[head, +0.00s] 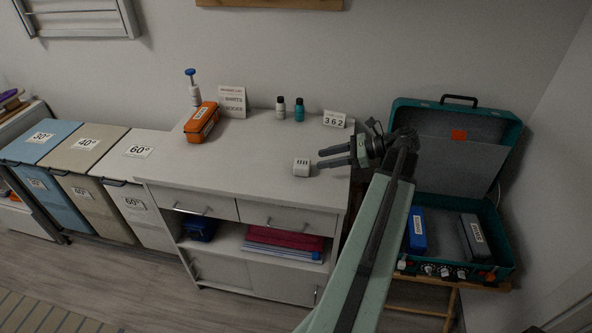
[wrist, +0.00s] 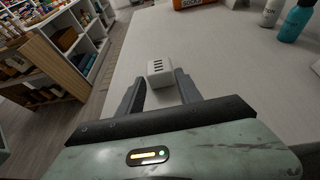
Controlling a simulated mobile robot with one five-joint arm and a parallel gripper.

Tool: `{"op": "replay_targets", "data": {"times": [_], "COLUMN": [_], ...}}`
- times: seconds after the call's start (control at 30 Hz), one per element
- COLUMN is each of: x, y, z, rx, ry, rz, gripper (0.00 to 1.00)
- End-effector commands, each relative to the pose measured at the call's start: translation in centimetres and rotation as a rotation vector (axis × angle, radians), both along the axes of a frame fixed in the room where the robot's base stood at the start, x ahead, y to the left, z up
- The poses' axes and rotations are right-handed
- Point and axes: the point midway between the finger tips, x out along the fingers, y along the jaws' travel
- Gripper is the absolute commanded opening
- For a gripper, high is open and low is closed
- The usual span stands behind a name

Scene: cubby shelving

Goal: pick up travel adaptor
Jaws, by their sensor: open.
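The travel adaptor looks to be the small white block (head: 302,167) with dark slots on top. It sits on the white cabinet top (head: 250,170), near the front right. In the wrist view the white block (wrist: 160,72) lies just past and between my fingertips. My gripper (head: 318,159) is open and empty, at the right of the block and pointing left toward it. In the wrist view the two dark fingers of my gripper (wrist: 160,83) stand apart on either side of the block's near end. I cannot tell whether they touch it.
An orange case (head: 201,122), a pump bottle (head: 193,88), a sign (head: 232,101), two small bottles (head: 290,108) and a number card (head: 334,119) stand farther back. An open teal case (head: 510,150) is at the right. Bare tabletop surrounds the block.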

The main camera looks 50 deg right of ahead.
Motion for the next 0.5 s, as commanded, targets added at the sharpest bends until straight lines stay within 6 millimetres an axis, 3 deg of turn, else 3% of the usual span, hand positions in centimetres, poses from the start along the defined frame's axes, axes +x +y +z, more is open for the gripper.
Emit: {"op": "replay_targets", "data": {"times": [0.03, 0.1, 0.5], "x": [-0.1, -0.1, 1.9], "y": [-0.1, -0.1, 1.4], "z": [0.0, 0.0, -1.1], "rx": [0.000, 0.000, 0.000], "ry": [0.000, 0.000, 0.000], "rz": [-0.001, -0.002, -0.004], "gripper": [0.59, 0.73, 0.73]}}
